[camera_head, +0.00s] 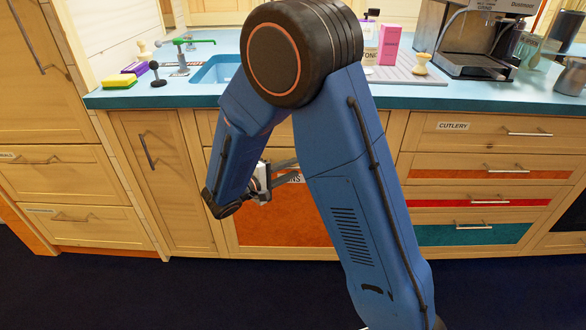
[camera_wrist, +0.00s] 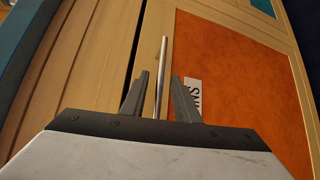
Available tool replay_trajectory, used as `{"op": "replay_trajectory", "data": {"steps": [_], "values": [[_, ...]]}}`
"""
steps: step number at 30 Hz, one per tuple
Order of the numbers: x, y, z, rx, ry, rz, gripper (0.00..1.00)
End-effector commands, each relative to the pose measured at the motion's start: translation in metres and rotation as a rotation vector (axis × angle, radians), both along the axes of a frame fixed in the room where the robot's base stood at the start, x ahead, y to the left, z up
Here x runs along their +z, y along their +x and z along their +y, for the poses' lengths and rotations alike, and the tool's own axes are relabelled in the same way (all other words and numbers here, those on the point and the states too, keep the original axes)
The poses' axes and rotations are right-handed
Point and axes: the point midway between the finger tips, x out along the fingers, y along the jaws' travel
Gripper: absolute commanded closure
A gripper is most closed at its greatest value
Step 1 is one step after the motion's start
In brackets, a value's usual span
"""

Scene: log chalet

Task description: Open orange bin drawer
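The orange bin drawer (camera_head: 275,221) is a wooden front with a large orange panel under the sink. Its panel also shows in the wrist view (camera_wrist: 240,90), with a white label partly hidden by a finger. Its metal bar handle (camera_wrist: 164,52) runs between the two fingers of my gripper (camera_wrist: 160,78), with a gap visible on each side. My gripper is open around the handle, not clamped on it.
A dark gap (camera_wrist: 136,42) runs along the wood beside the handle in the wrist view. A cutlery drawer (camera_head: 480,131) and several coloured drawers stand at the right. A narrow cabinet door (camera_head: 165,175) is at the left. The dark floor (camera_head: 190,290) in front is clear.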

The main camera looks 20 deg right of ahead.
Motion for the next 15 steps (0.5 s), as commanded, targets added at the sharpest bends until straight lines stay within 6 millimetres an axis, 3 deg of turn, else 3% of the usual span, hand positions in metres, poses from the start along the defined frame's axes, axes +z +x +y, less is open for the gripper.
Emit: {"op": "replay_trajectory", "data": {"steps": [5,14,15], "values": [[-0.0017,0.0045,-0.0102,-0.001,0.0,0.0,0.72],[-0.0019,0.0055,-0.0117,0.0,0.0,0.0,0.72],[-0.0019,0.0055,-0.0117,0.0,0.0,0.0,0.77]]}}
